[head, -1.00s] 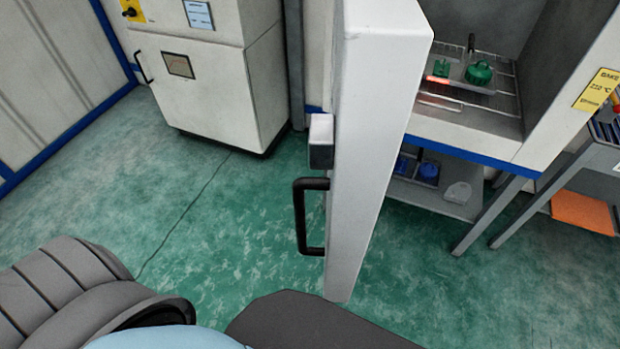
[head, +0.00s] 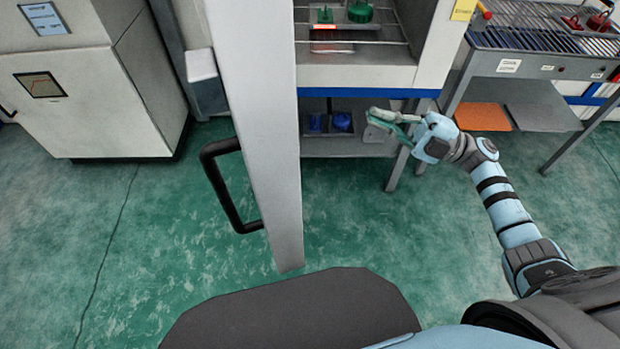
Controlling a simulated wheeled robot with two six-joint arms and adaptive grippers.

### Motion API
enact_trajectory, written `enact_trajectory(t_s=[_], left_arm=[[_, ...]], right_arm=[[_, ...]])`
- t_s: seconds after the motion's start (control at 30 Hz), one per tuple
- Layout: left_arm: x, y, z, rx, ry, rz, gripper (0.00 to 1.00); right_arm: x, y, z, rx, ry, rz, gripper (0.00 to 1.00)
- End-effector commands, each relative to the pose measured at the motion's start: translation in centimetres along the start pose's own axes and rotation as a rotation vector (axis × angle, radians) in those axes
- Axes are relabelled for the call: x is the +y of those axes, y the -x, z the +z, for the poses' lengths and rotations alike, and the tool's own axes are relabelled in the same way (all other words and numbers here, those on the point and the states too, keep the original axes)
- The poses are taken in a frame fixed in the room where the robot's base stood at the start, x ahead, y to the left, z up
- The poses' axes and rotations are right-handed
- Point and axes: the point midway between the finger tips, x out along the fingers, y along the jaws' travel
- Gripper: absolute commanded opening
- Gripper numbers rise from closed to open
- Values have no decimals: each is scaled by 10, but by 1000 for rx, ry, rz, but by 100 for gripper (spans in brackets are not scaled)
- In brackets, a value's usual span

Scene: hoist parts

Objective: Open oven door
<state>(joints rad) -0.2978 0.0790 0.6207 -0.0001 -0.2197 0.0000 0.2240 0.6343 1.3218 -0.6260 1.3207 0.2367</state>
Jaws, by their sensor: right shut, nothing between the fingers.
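The oven door (head: 262,130) stands swung wide open, seen nearly edge-on left of the oven's opening. Its black handle (head: 222,188) is on the door's left side, with nothing holding it. The oven chamber (head: 350,74) is open to view at the top, with a wire rack and green parts on a tray. My right gripper (head: 382,122) is in front of the oven's lower shelf, to the right of the door and apart from it. It is shut and empty. My left gripper is out of view.
A shelf (head: 345,147) under the oven holds blue parts. A roller table (head: 540,60) with red parts and an orange sheet (head: 482,117) below stands at the right. A white cabinet (head: 85,95) stands at the left. The green floor left of the door is clear.

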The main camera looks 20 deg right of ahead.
Motion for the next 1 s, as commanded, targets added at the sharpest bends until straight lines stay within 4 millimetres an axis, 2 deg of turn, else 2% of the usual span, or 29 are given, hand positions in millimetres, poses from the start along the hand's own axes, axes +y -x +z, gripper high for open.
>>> enact_trajectory(t_s=[0.03, 0.1, 0.2, 0.37, 0.8, 1.0], left_arm=[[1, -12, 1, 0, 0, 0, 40], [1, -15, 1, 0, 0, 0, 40], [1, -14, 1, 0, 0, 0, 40], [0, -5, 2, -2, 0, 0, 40], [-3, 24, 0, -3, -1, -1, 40], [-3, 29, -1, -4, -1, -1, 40]], right_arm=[[1, -2, -31, 161, 94, -125, 0], [-1, 3, -65, 329, 173, -280, 0], [-5, 8, -85, 424, 214, -385, 0], [-10, -7, -95, 437, 213, -392, 0], [-46, -86, -128, 434, 212, -383, 0], [-57, -104, -136, 432, 212, -385, 0]])
